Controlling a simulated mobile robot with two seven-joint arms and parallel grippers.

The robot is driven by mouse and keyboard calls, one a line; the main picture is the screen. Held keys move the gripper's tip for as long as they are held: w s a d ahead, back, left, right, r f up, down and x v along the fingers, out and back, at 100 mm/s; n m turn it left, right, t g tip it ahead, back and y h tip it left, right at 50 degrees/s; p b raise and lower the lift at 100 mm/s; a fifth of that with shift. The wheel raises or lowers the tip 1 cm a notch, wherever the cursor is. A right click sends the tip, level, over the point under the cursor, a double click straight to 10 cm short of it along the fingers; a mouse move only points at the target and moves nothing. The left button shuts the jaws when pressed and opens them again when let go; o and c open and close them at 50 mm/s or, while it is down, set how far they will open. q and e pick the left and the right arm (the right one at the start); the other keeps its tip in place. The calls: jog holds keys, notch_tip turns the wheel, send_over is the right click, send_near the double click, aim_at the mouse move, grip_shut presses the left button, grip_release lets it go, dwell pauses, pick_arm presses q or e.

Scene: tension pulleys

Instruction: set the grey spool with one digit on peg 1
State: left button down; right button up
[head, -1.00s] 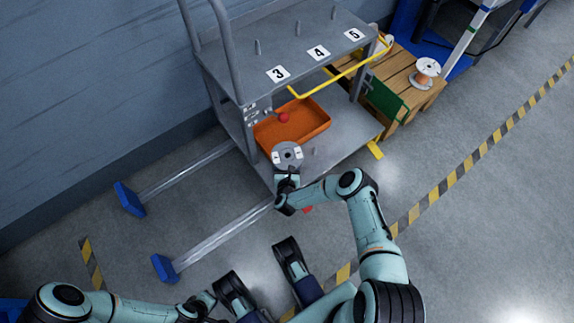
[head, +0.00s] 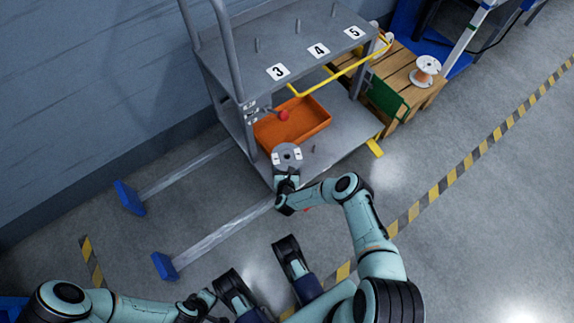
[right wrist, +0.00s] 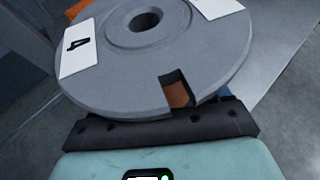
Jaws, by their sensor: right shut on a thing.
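The grey spool (head: 288,155) is a flat disc with a centre hole and white labels. My right gripper (head: 286,173) is shut on its near edge and holds it over the front of the cart's lower shelf (head: 335,150). In the right wrist view the spool (right wrist: 125,75) fills the top, with one label showing a dark digit like a 4. A short peg (head: 314,148) stands on the lower shelf right of the spool. No peg marked 1 can be seen; the spool and gripper cover that part. My left gripper (head: 207,300) is low in the head view, its jaws unclear.
The upper shelf (head: 290,60) overhangs behind, with pegs and labels 3, 4 and 5. A yellow rail (head: 340,70) runs along its edge. An orange tray (head: 292,122) with a red ball lies behind the spool. A wooden crate (head: 405,80) bears a white-flanged spool (head: 426,68).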

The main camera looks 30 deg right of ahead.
jog(key=shift+f, duration=0.25)
dwell(0.4)
jog(key=shift+f, duration=0.25)
dwell(0.4)
jog(key=o, duration=1.5)
jog(key=shift+f, duration=0.15)
